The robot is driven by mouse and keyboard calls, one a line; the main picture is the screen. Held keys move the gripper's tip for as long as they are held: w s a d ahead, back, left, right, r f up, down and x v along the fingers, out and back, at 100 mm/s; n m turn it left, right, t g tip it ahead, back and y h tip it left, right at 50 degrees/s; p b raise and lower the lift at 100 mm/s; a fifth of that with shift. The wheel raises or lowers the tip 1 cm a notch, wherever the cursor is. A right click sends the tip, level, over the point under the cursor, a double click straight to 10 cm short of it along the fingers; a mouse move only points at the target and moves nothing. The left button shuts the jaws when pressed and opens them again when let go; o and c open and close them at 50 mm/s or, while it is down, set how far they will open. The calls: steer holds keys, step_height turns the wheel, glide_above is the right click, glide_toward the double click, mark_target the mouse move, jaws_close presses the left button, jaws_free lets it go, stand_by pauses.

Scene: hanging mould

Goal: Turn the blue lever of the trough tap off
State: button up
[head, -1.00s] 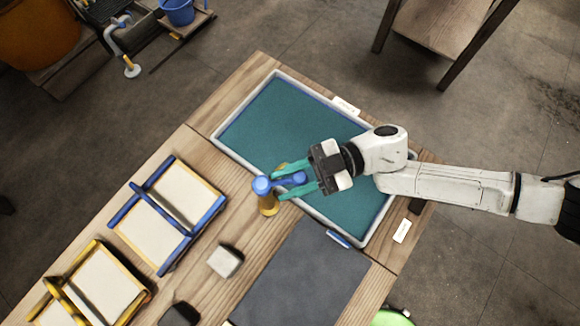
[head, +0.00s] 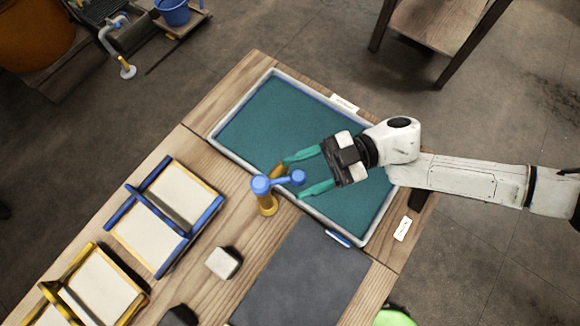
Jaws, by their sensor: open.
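The trough tap (head: 267,205) has a yellow-brown body and stands on the wooden table at the trough's near left rim. The trough (head: 219,136) is a pale-rimmed tray with a teal inside. My gripper (head: 293,176) comes from the right over the trough.
Blue-framed (head: 188,243) and yellow-framed (head: 133,314) moulds lie on the table at left. A pale block (head: 223,262) and a dark grey mat (head: 295,280) are in front of the tap. A small blue object (head: 338,238) lies by the trough's front rim.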

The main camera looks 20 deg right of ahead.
steer(key=w+d+b, duration=0.1)
steer(key=d, duration=0.6)
steer(key=shift+d+b, duration=0.3)
steer(key=shift+b, duration=0.05)
